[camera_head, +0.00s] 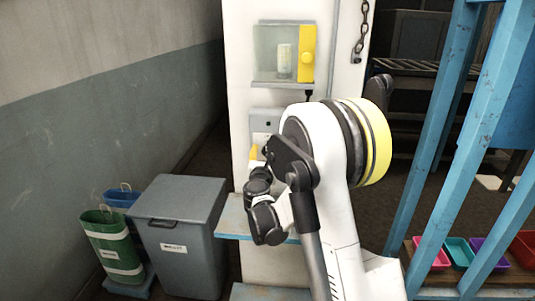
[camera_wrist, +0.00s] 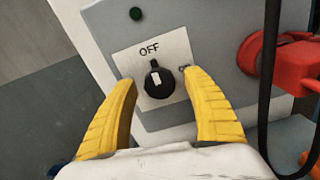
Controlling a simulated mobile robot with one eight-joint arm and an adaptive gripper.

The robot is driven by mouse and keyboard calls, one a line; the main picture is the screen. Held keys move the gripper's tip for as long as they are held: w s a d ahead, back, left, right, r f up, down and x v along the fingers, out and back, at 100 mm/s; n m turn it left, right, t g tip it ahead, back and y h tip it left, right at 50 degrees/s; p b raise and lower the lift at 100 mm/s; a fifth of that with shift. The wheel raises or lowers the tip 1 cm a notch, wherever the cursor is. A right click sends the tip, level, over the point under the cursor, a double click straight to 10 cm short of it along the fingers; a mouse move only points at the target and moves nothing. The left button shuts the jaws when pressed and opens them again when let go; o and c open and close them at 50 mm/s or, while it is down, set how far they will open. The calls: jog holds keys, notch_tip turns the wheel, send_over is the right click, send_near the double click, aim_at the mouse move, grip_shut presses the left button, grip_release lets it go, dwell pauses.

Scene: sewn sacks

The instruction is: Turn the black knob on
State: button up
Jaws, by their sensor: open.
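In the wrist view a round black knob (camera_wrist: 159,83) with a white pointer mark sits on a white plate (camera_wrist: 146,55) of a grey panel. The word OFF is above the knob, and a second label at its right is partly hidden by a finger. The pointer looks turned up toward OFF. My gripper (camera_wrist: 164,84) is open, with one yellow finger on each side of the knob; I cannot tell whether either touches it. In the head view my arm covers most of the grey panel box (camera_head: 267,122), and the knob is hidden.
A red fitting (camera_wrist: 290,60) and a black cable (camera_wrist: 269,80) are right of the knob. A dark green button (camera_wrist: 136,14) is above it. In the head view, a grey bin (camera_head: 180,245) stands left and blue posts (camera_head: 432,130) stand right.

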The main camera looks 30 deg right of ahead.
jog(key=shift+w+d, duration=0.25)
jog(key=shift+w, duration=0.15)
jog(key=shift+c, duration=0.5)
jog(key=c, duration=1.1)
